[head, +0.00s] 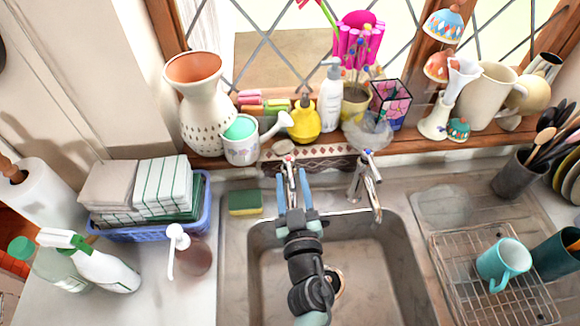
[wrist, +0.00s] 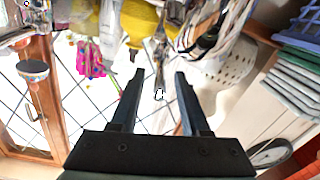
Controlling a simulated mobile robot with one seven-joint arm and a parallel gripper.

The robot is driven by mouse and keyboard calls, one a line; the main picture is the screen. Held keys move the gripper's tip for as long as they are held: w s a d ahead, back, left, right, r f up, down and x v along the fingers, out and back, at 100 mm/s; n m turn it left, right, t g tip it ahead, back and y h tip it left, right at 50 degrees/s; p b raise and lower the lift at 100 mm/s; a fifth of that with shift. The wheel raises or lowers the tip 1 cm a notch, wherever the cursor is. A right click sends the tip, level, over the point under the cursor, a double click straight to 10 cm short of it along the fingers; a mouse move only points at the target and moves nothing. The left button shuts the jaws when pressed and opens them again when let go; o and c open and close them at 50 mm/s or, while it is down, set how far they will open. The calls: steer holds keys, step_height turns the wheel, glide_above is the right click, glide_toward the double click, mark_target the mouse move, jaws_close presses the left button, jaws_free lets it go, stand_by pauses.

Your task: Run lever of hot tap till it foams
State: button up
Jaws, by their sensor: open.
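The left tap (head: 287,160) has a reddish mark on top and stands behind the sink. The right tap (head: 366,178) has a blue mark, and its chrome spout reaches over the basin. My gripper (head: 292,180) is open, with its fingers pointing at the left tap, one on either side of it in the picture. In the wrist view, a chrome tap part (wrist: 161,48) shows just beyond and between the open fingers (wrist: 160,76). I cannot tell whether either finger touches it. My gripper hides much of the left tap's body. I see no running water or foam.
The sink (head: 375,260) lies below my arm. A sponge (head: 245,202) and soap dispenser (head: 188,252) are at the left. A watering can (head: 241,148), yellow bottle (head: 305,120) and white bottle (head: 330,98) crowd the sill behind. A wire rack (head: 455,265) stands right.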

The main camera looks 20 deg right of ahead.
mark_target(289, 160)
steer(key=shift+x, duration=1.85)
steer(key=shift+c, duration=0.3)
jaws_close()
